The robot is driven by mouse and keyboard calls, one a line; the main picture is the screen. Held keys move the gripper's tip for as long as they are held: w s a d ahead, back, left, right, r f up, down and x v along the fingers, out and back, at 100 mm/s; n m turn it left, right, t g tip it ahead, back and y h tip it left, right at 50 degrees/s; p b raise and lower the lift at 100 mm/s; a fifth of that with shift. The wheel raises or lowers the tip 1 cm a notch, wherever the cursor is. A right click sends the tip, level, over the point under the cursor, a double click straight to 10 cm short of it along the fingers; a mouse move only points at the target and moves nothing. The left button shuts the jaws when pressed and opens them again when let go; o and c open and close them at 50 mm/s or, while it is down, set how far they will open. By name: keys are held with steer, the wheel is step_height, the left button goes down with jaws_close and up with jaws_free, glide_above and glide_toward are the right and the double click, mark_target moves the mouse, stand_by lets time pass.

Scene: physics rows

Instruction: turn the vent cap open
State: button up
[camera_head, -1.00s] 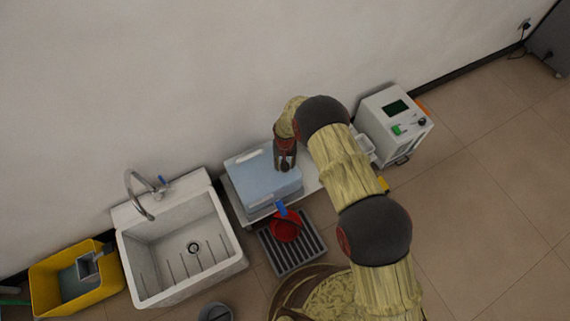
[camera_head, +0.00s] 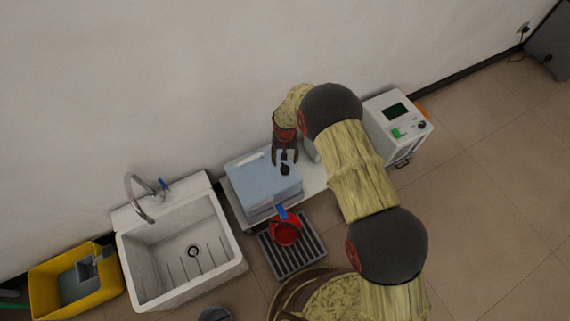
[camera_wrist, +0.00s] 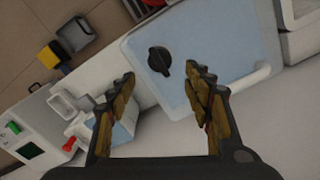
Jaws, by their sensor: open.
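The vent cap (camera_wrist: 159,60) is a black round knob with a raised grip bar on the light-blue lid of a box (camera_wrist: 235,45). In the head view the cap (camera_head: 285,170) sits on the right part of the blue box (camera_head: 255,183). My gripper (camera_head: 285,158) is at the wall side of the cap, over the lid. In the wrist view my gripper (camera_wrist: 169,78) is open, with its two fingers apart and nothing between them. The cap shows beyond the fingertips, between them in the picture; I see no contact.
A white device with a screen (camera_head: 396,115) stands to the right of the box. A white sink (camera_head: 185,250) with a tap is at the left. A red pot (camera_head: 287,233) rests on a dark grooved rack (camera_head: 293,259) in front. A yellow bin (camera_head: 75,285) stands at far left.

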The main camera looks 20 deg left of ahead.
mark_target(285, 167)
steer(key=shift+r, duration=2)
